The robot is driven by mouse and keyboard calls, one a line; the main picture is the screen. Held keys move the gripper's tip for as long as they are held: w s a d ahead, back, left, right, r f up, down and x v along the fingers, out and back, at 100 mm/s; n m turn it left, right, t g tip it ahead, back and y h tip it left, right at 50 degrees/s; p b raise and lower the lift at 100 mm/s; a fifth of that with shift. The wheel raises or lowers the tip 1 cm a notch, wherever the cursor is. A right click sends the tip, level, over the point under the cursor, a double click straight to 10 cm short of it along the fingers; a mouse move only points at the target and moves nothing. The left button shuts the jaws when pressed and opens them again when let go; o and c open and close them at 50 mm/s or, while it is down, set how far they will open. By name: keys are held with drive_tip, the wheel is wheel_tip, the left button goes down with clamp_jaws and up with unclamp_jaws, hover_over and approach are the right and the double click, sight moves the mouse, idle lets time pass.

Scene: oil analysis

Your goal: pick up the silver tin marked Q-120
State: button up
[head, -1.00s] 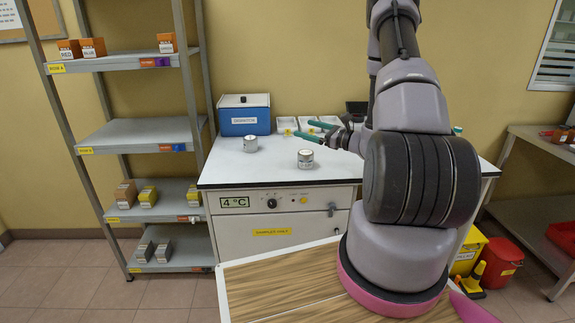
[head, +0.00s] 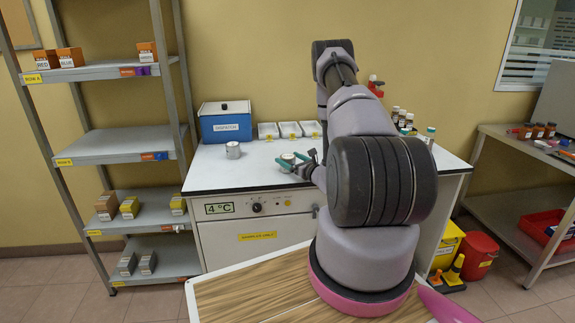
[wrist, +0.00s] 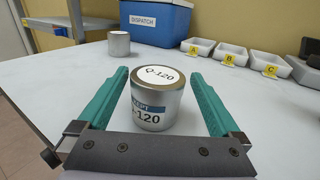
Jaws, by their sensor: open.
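The silver tin marked Q-120 (wrist: 156,97) stands upright on the white bench top, with a white lid label and a blue band on its side. In the wrist view my gripper (wrist: 158,84) is open, with one green finger on each side of the tin and a gap showing at the left. In the head view my gripper (head: 296,163) is low over the bench, and the tin (head: 288,158) is partly hidden by it. A second silver tin (head: 233,150) stands to the left; it also shows in the wrist view (wrist: 119,43), its marking unreadable.
A blue DISPATCH box (head: 225,122) stands at the back of the bench (head: 210,178). White trays marked A, B and C (wrist: 238,53) stand behind the tin. Several small bottles (head: 403,118) stand at the right. A shelf rack (head: 115,145) is on the left.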

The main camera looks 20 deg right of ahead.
sight(283, 155)
drive_tip(key=shift+x, duration=1.9)
drive_tip(key=shift+a+r, duration=0.1)
drive_tip(key=shift+a, duration=0.05)
drive_tip(key=c, duration=1.4)
